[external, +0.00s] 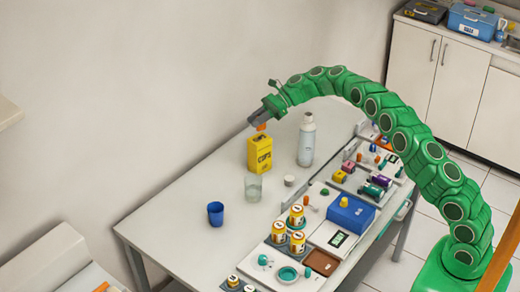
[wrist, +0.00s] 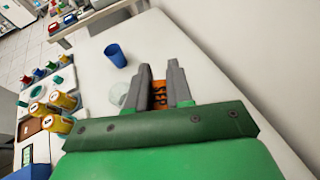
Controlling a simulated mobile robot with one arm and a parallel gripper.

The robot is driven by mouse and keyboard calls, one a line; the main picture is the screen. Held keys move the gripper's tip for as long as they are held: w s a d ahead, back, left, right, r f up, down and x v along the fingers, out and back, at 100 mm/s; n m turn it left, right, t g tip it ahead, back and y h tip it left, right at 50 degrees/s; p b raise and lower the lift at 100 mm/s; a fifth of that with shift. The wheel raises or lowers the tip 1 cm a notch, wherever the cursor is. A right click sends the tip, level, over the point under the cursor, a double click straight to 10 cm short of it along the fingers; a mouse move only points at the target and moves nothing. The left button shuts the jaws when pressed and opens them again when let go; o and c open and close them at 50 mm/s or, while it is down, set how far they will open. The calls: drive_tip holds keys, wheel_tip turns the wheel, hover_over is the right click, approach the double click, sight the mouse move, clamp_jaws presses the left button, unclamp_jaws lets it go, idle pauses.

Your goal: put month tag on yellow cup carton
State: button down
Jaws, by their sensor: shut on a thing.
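The yellow cup carton (external: 260,154) stands upright on the grey table, with dark lettering on its front. My gripper (external: 258,118) is directly above the carton and shut on an orange month tag (external: 262,126). In the wrist view my gripper's two grey fingers (wrist: 166,88) hold the tag (wrist: 159,94), which reads "SEP". The tag's lower edge is close to the carton's top; I cannot tell whether they touch. The carton is not visible in the wrist view.
A white bottle (external: 306,140) stands right of the carton. A clear glass (external: 253,187) and a blue cup (external: 216,213) stand in front. Yellow-banded jars (external: 279,232), a blue box (external: 350,213) and trays fill the table's right side. The table's left part is clear.

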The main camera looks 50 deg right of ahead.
drive_tip(key=shift+w+f, duration=0.3)
drive_tip(key=shift+f, duration=1.7)
drive_tip(key=shift+f, duration=0.15)
drive_tip(key=c, duration=1)
unclamp_jaws()
